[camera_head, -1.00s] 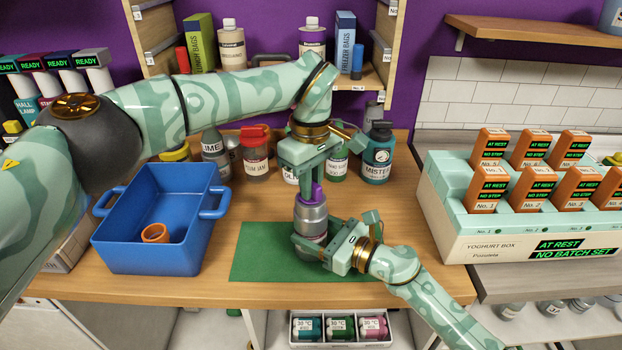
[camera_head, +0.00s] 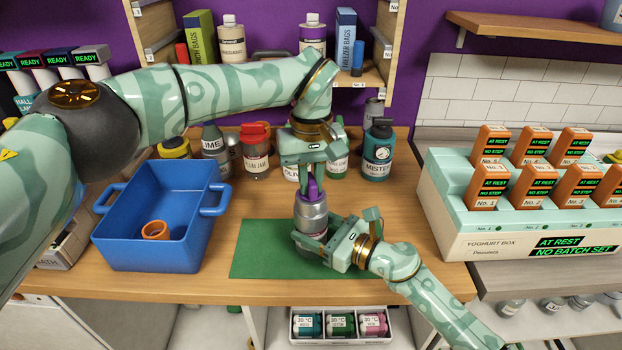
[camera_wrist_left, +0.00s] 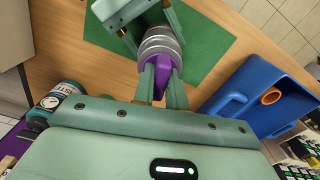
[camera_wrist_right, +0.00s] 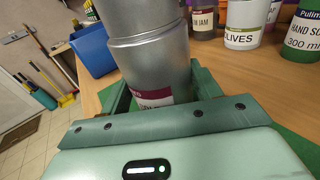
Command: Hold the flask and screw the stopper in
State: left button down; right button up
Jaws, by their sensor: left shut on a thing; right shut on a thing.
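The silver flask (camera_head: 311,216) stands upright at the right part of the green mat (camera_head: 262,250). My right gripper (camera_head: 314,243) is shut on the flask's lower body; the right wrist view shows the flask (camera_wrist_right: 150,60) between its fingers, its dark red label partly covered. The purple stopper (camera_head: 313,188) sits at the top of the flask. My left gripper (camera_head: 313,182) points down from above and is shut on the stopper, which also shows between its fingers in the left wrist view (camera_wrist_left: 160,77). The joint between stopper and flask is too small to judge.
A blue crate (camera_head: 150,245) with an orange ring (camera_head: 155,230) inside stands left of the mat. Jars, including a red-lidded one (camera_head: 255,150) and a teal bottle (camera_head: 377,155), stand behind the grippers. The yoghurt box (camera_head: 520,220) is at the right. The mat's left part is clear.

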aim_at(311, 179)
pick_arm(q)
jog(key=m, duration=0.3)
jog(key=c, duration=1.3)
grip_release()
jog(key=shift+c, duration=0.2)
jog(key=shift+r, duration=0.15)
jog(key=shift+r, duration=2.85)
jog(key=shift+c, duration=0.2)
